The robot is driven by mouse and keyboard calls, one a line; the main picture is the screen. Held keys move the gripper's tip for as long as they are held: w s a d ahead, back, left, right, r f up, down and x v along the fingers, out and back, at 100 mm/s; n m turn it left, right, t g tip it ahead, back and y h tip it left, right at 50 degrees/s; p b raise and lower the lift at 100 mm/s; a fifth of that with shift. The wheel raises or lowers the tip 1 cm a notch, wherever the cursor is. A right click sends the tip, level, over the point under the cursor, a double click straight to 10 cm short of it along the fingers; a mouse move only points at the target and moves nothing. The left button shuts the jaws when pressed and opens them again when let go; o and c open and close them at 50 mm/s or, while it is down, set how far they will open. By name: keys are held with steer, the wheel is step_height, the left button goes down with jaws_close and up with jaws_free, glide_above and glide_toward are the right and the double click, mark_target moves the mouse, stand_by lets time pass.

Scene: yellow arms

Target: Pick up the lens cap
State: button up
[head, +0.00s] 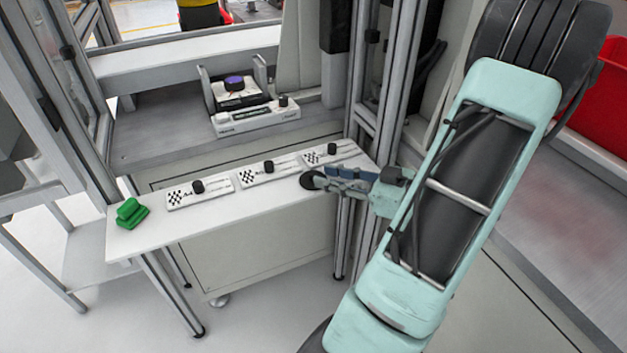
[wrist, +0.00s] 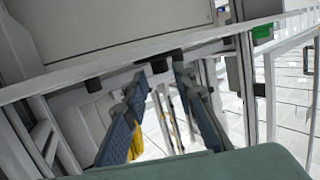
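A round black disc, which looks like the lens cap (head: 312,180), is at the right front part of the white table (head: 222,222) in the head view. My gripper (head: 325,177) comes in from the right, its blue-grey fingers just beside the disc. I cannot tell whether they touch it. In the wrist view, my gripper (wrist: 160,76) has its two blue-padded fingers spread apart, with nothing clearly held between them. Dark shapes lie along the table edge beyond the fingertips; I cannot tell which is the cap.
Several white checkered plates with black knobs, such as the left one (head: 200,193), line the table. Green blocks (head: 131,213) lie at its left end. A white device with a purple-topped part (head: 236,92) stands on the shelf behind. Metal posts (head: 372,90) rise near my arm.

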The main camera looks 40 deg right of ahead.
mark_target(313, 172)
steer(key=b+x, duration=0.1)
steer(key=x, duration=0.3)
steer(key=shift+w+a, duration=0.25)
steer(key=shift+w, duration=0.1)
jaws_close()
steer(key=shift+r, duration=0.1)
